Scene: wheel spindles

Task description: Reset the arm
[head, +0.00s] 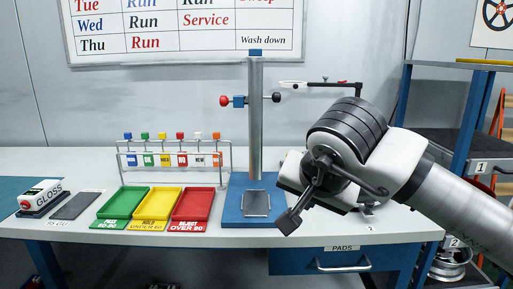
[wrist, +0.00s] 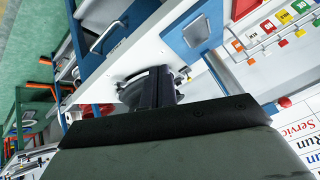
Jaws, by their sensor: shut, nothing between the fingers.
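My arm reaches in from the right in the head view, over the right part of the white workbench (head: 300,170).
Green (head: 122,203), yellow (head: 158,203) and red (head: 192,204) trays lie left, before a rack of coloured tags (head: 172,160). Blue shelving (head: 468,120) stands right.

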